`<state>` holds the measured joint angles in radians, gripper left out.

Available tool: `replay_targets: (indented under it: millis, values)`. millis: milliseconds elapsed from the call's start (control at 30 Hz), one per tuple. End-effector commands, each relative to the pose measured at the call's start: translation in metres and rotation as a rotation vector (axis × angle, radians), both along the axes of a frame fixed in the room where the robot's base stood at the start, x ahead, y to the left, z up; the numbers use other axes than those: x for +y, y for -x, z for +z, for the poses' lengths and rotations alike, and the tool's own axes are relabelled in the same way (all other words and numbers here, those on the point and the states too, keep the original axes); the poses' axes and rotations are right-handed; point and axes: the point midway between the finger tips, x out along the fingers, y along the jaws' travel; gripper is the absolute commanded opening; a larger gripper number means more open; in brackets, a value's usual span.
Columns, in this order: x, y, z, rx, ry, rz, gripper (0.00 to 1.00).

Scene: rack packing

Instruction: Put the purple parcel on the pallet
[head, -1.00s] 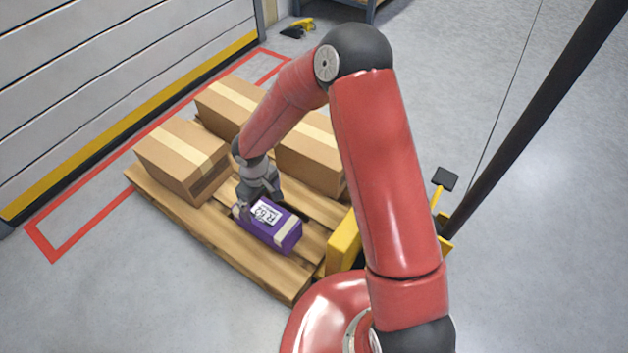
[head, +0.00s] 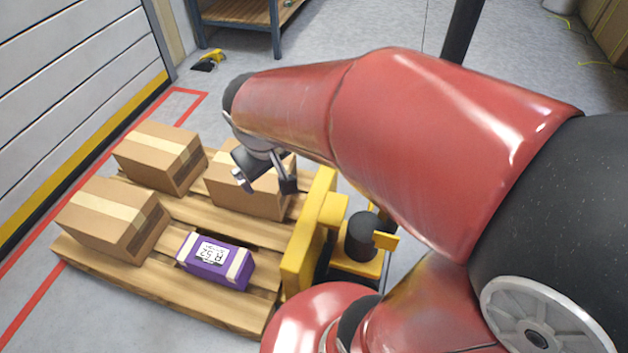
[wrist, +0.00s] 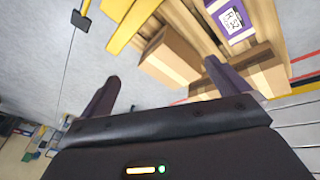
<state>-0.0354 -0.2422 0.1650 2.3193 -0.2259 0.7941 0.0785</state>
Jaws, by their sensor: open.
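The purple parcel (head: 217,260), with a white printed label and pale bands, lies flat on the wooden pallet (head: 188,305), near its front edge. It also shows at the top of the wrist view (wrist: 231,18), partly cut off by the frame. My gripper (head: 267,186) is open and empty. It is raised above the pallet and apart from the parcel, in front of a brown box in the head view. In the wrist view, its two fingers stand wide apart with nothing between them.
Brown taped boxes stand on the pallet: one at the left (head: 112,222), one at the back (head: 160,158) and one (head: 245,195) partly behind my gripper. A yellow pallet jack (head: 305,245) stands against the pallet's right side. A shelf (head: 238,14) stands at the back.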

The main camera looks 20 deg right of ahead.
Motion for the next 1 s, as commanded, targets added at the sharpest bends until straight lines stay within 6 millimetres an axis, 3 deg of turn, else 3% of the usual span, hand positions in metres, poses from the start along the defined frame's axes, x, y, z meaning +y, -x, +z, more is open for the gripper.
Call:
replay_targets:
  millis: [33,200,400,567,833,1000]
  values:
    - [-0.008,0.015,0.013,-0.033,-0.022,-0.036,1.0]
    - [-0.025,0.061,0.037,-0.112,-0.113,-0.131,1.0]
    - [-0.032,0.097,0.049,-0.176,-0.206,-0.19,1.0]
    - [-0.033,0.108,0.051,-0.195,-0.238,-0.205,1.0]
    - [-0.033,0.108,0.051,-0.196,-0.24,-0.205,1.0]
    - [-0.033,0.108,0.072,-0.196,-0.24,-0.205,1.0]
